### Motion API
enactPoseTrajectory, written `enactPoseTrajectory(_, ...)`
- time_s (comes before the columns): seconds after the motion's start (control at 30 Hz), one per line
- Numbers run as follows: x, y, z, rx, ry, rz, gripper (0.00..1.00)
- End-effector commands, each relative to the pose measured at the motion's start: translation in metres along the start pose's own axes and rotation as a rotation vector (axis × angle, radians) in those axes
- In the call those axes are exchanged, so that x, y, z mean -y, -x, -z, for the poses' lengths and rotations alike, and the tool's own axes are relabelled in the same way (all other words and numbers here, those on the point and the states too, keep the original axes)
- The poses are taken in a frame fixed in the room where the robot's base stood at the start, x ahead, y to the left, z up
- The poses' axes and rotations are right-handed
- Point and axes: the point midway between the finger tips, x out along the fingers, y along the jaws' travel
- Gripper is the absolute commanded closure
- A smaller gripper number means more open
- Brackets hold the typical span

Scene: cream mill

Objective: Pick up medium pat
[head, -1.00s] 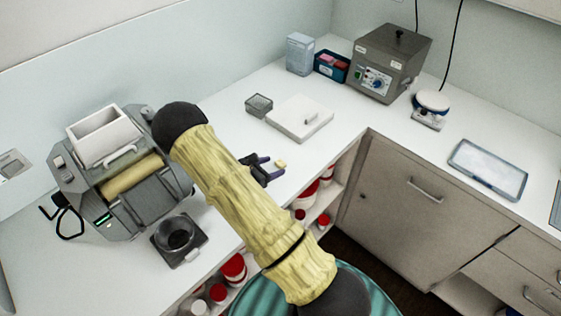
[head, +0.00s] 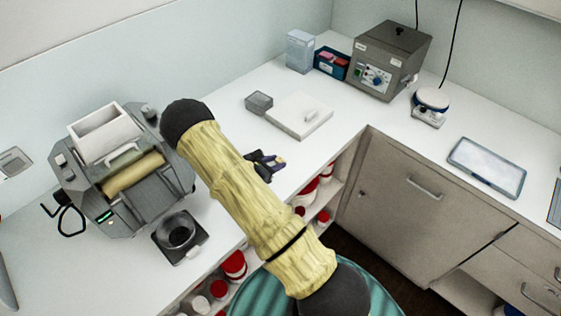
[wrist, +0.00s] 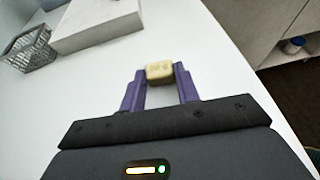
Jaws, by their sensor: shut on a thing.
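The pat is a small pale-yellow block (wrist: 159,71) with faint marks on its face. In the wrist view it sits between the two purple fingertips of my gripper (wrist: 160,76), which are shut on it. In the head view my gripper (head: 270,162) is at the counter's front part, just right of my arm, and the pat is hard to make out there. I cannot tell whether the pat touches the counter (wrist: 105,85) or is slightly above it.
A white slab (head: 300,116) and a wire basket (head: 259,103) stand behind my gripper. A roller mill (head: 125,170) and a dark round cup (head: 179,235) are at the left. A grey machine (head: 391,62) and a small scale (head: 430,105) stand at the back right.

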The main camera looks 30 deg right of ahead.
Motion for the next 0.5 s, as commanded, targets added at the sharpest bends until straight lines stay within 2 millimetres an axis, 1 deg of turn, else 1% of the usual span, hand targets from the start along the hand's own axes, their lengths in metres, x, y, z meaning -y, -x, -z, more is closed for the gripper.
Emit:
enactPoseTrajectory(0.27,0.0,0.001,-0.002,0.0,-0.001,0.0,0.9)
enactPoseTrajectory(0.37,-0.001,0.003,-0.007,0.001,-0.002,-0.001,0.9)
enactPoseTrajectory(0.5,-0.001,0.009,-0.021,0.0,-0.004,-0.001,0.9)
